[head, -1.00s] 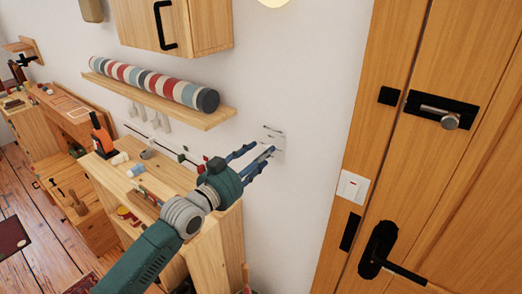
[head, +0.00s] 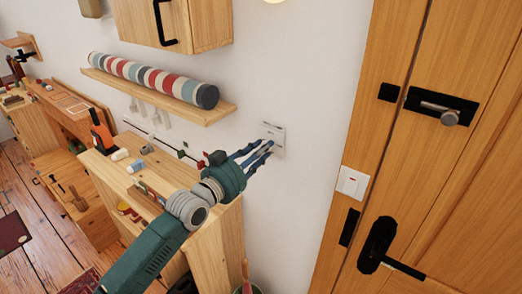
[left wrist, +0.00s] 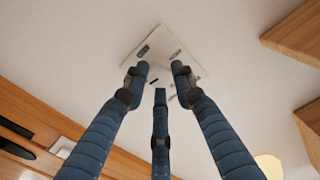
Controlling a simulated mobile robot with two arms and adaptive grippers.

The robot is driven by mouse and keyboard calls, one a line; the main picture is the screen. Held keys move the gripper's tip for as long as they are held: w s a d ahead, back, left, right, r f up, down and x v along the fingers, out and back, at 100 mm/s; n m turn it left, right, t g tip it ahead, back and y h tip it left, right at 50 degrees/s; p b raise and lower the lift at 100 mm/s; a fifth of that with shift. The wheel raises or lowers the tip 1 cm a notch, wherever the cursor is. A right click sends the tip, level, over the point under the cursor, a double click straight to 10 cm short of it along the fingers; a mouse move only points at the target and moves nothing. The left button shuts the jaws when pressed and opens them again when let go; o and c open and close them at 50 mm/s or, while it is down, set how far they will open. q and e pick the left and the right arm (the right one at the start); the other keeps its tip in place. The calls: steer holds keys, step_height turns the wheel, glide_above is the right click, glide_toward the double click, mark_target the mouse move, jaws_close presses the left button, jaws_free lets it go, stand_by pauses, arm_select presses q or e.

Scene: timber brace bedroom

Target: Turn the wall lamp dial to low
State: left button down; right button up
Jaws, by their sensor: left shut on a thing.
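The lamp dial sits on a small white wall plate (head: 277,132) with dark markings, to the left of the door frame. The plate also shows in the left wrist view (left wrist: 150,42), turned like a diamond. My left gripper (head: 266,148) has its blue fingers at the plate, shut on the dial. In the left wrist view its three fingers (left wrist: 159,76) close in around the plate's middle. The dial itself is mostly hidden by the fingertips, and its setting cannot be read. The pale lamp (head: 275,1) is cut off at the top edge. My right gripper is out of view.
A wooden shelf (head: 160,98) with a striped roll (head: 150,79) is left of the plate. Below stands a wooden cabinet (head: 215,235) with small items on top. A white switch (head: 352,183) and the door handle (head: 380,240) are to the right. The wall between is bare.

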arm_select(q)
steer(key=n, duration=0.2)
steer(key=shift+r+n, duration=0.3)
steer(key=c, duration=1.4)
jaws_free()
steer(key=shift+c, duration=0.2)
steer(key=shift+a+f, duration=0.1)
steer(key=v, duration=1.2)
